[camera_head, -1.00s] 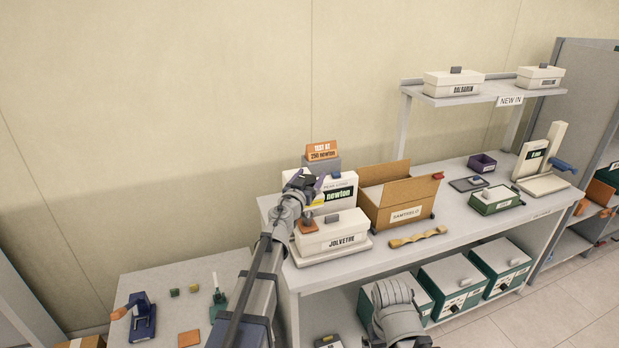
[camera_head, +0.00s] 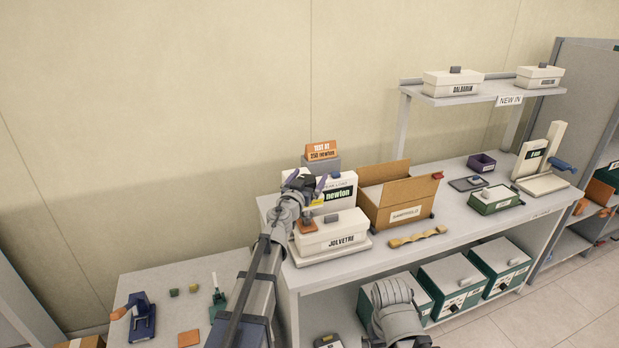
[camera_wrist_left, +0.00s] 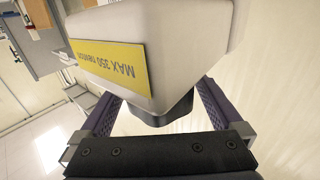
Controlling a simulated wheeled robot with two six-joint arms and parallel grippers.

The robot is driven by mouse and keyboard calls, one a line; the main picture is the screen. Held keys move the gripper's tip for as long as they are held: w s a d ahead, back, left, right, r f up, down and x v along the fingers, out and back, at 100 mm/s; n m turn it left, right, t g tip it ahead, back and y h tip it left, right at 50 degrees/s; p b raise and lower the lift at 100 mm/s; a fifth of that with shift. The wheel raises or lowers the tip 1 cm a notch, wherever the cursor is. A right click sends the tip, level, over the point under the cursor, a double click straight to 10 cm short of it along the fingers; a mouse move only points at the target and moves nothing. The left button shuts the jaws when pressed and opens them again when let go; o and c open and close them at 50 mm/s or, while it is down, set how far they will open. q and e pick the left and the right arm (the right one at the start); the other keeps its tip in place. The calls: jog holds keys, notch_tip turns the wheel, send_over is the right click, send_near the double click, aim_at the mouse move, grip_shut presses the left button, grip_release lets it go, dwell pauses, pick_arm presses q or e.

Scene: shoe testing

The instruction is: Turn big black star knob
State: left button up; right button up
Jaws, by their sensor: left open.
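The white tester (camera_head: 345,188) stands at the left end of the bench, its display ending in "0 newton". In the left wrist view, its white body (camera_wrist_left: 200,45) has a yellow label reading "MAX 350 newton". A black knob (camera_wrist_left: 163,114) sticks out from the end of that body; its star outline is only partly seen. My left gripper (camera_head: 306,183) is at the tester's left side. In the wrist view, its purple fingers (camera_wrist_left: 160,98) are open, one on each side of the knob with gaps visible. My right gripper is out of view.
An orange sign (camera_head: 321,151) is above the tester. A white JOLVETRE box (camera_head: 332,238) is in front, close under my left wrist. An open cardboard box (camera_head: 410,190) stands to the right. A low side table (camera_head: 165,285) is at the left.

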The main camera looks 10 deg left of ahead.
pick_arm(q)
jog(key=s, duration=0.7)
jog(key=shift+s+a, duration=0.25)
jog(key=shift+a, duration=0.05)
dwell(1.2)
